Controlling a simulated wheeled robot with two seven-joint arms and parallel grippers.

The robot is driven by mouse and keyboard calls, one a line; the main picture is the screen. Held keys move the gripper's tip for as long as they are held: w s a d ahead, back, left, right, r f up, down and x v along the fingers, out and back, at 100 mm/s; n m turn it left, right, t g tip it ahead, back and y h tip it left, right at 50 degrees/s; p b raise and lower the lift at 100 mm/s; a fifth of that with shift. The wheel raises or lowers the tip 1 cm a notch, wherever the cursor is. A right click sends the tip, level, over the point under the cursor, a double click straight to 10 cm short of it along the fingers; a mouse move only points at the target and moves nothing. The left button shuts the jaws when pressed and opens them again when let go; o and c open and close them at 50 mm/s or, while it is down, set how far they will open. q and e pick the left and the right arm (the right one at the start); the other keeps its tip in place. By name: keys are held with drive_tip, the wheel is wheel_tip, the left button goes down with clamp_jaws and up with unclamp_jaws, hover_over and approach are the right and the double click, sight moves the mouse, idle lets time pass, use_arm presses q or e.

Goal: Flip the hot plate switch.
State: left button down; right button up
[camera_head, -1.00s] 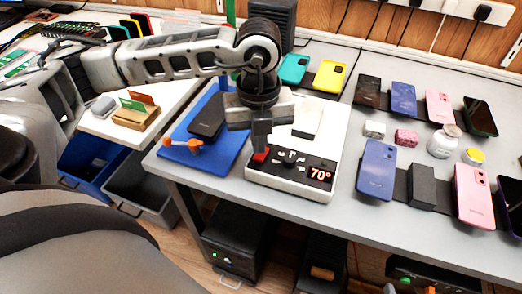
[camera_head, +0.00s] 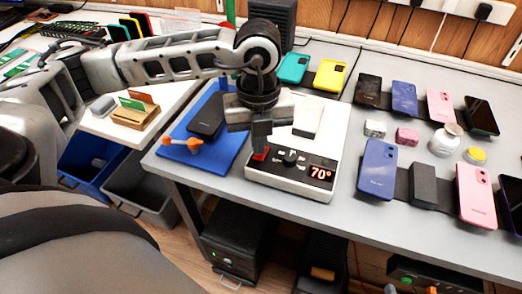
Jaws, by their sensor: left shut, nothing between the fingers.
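The hot plate (camera_head: 334,132) is a white device on the grey table, with a black front panel. The panel has a round knob (camera_head: 291,158) and a red display (camera_head: 320,171) reading 70°. A red switch (camera_head: 260,156) sits at the panel's left end. My left gripper (camera_head: 261,148) is shut and points down at the switch from above. Its fingertips partly cover the switch and look to be at or just over it; I cannot tell whether they touch. My right gripper is not in view.
A blue mat (camera_head: 218,158) with a dark phone (camera_head: 206,122) and an orange-ended tool (camera_head: 182,145) lies left of the hot plate. Several phones and small boxes lie to the right. A blue bin and a grey bin (camera_head: 140,185) stand below left.

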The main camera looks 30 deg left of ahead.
use_arm(q)
drive_tip(key=shift+f+b, duration=0.6)
drive_tip(key=shift+f, duration=0.05)
idle(0.3)
drive_tip(key=shift+r+p, duration=2.5)
drive_tip(key=shift+r, duration=1.05)
